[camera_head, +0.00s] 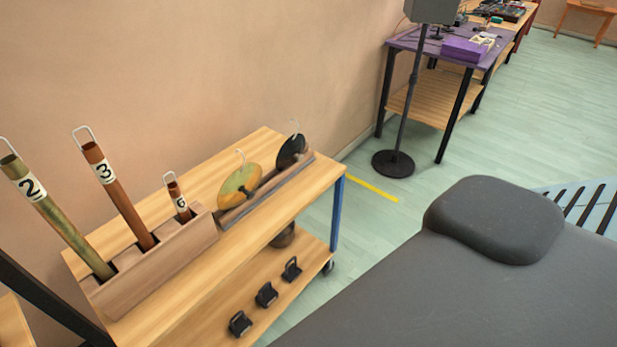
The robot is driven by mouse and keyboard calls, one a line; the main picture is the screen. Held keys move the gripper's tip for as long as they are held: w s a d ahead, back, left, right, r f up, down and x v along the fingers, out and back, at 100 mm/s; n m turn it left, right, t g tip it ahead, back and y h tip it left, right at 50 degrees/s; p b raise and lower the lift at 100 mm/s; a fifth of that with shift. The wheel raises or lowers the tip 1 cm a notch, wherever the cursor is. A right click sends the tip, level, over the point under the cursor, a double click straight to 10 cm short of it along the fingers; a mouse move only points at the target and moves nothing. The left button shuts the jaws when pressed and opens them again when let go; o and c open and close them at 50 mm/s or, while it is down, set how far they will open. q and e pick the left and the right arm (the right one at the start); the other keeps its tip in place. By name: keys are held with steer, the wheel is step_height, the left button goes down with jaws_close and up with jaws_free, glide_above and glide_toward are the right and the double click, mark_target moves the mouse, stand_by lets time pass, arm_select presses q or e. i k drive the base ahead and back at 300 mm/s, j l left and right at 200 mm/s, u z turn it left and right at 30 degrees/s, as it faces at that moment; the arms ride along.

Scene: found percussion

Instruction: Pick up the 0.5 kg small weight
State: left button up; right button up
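Three small black weights with loop handles stand in a row on the lower shelf of a wooden cart (229,287). The near weight (240,323) is lowest in the picture, the middle weight (266,294) is beyond it, and the far weight (291,269) is closest to the cart's blue leg. They look alike in size, and no mass marking is readable, so I cannot tell which is the 0.5 kg one. Neither of my grippers is in view.
On the cart top, a wooden block (160,268) holds tubes numbered 2, 3 and another unclear number. A rack (262,190) holds two discs. A speaker stand (393,163) and purple table (430,45) stand beyond.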

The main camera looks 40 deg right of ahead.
mark_target(292, 272)
steer(key=z, duration=1)
steer(key=u, duration=0.45)
steer(key=l+u, duration=0.7)
steer(key=l, duration=0.2)
steer(key=k+l+u, duration=0.15)
steer(key=l, duration=0.3)
steer(key=l+u, duration=0.1)
steer(key=l, duration=0.35)
steer(key=k+l, duration=0.1)
steer(key=l, duration=0.4)
steer(key=k+l, duration=0.1)
steer(key=l, duration=0.35)
steer(key=k+l+u, duration=0.1)
steer(key=l, duration=0.4)
steer(key=k+l, duration=0.1)
steer(key=l, duration=0.4)
